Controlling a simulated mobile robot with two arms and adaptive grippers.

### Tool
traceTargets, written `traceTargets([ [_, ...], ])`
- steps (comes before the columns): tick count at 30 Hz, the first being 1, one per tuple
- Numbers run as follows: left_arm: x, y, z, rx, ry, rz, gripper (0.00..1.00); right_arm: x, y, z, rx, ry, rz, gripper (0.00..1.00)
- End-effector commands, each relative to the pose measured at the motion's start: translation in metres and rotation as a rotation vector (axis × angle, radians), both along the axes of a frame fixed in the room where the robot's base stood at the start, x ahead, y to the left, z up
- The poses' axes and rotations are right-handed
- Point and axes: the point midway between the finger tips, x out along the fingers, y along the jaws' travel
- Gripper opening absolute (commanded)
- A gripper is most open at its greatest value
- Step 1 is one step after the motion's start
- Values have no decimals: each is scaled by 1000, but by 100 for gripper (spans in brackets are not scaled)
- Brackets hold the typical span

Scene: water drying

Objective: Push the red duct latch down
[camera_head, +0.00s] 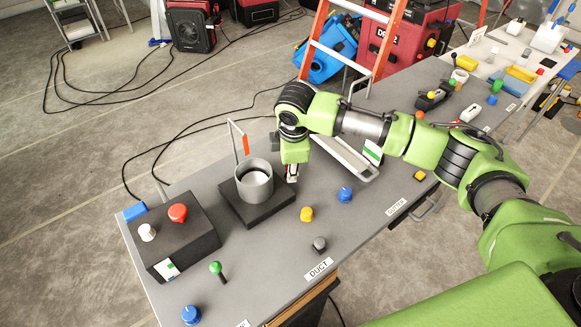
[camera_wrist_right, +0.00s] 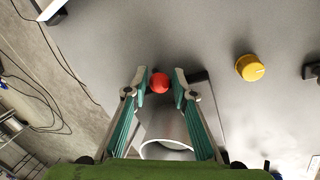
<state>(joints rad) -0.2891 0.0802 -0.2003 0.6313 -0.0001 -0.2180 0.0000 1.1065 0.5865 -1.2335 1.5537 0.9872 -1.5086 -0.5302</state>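The duct is a grey open cylinder (camera_head: 254,181) on a dark square base (camera_head: 256,209). In the right wrist view, a round red knob, seemingly the duct latch (camera_wrist_right: 160,82), stands beside the duct's rim (camera_wrist_right: 165,148). My right gripper (camera_wrist_right: 160,79) has its two fingers on either side of this knob, with slim gaps visible; contact cannot be told. In the head view my right gripper (camera_head: 291,177) points down just right of the duct, and the knob is mostly hidden there. An orange-red grip (camera_head: 245,145) on a thin metal rod shows behind the duct. My left gripper is not in view.
A dark box with a red button (camera_head: 177,212) is at left.

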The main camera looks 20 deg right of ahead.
Motion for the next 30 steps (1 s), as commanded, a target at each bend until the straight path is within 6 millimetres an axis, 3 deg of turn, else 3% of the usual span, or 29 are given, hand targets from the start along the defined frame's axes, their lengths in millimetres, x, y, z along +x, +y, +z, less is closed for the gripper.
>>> traceTargets([
  [11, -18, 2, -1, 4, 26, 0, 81, 2, 0, -9, -1, -1, 1, 24],
  [12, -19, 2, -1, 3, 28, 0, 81, 2, 0, -8, -1, -1, 1, 22],
  [15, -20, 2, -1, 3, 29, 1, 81, 2, 0, -8, 0, -1, 1, 0],
  [30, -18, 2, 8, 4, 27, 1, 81, -5, -3, -12, 42, -120, 0, 0],
])
